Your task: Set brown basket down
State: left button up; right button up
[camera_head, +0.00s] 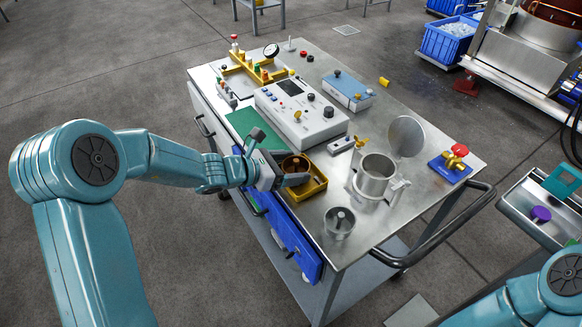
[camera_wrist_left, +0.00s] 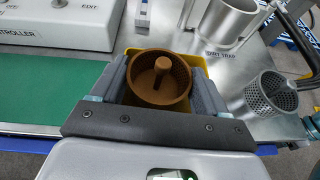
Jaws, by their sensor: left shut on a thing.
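The brown basket (camera_wrist_left: 160,88) is a round perforated cup with a central post. It also shows in the head view (camera_head: 294,165). My left gripper (camera_head: 282,174) is shut on it, with one finger on each side in the left wrist view (camera_wrist_left: 160,85). The basket is over or in a yellow tray (camera_head: 312,187) near the cart's front edge; I cannot tell whether it touches the tray's floor. The tray's rim shows behind the basket in the left wrist view (camera_wrist_left: 135,52). My right gripper is not in view.
A grey perforated basket (camera_head: 339,222) and a metal pot (camera_head: 375,177) with a raised lid (camera_head: 407,136) stand to the right. A controller box (camera_head: 300,112) stands behind, beside a green mat (camera_head: 252,126). A red-knobbed valve on a blue base (camera_head: 450,165) is at the right edge.

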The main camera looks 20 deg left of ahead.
pick_arm(q)
jog(key=o, duration=0.9)
jog(key=shift+s+f, duration=0.1)
jog(key=shift+f, duration=0.1)
jog(key=shift+o, duration=1.1)
jog(key=shift+s+d, duration=0.1)
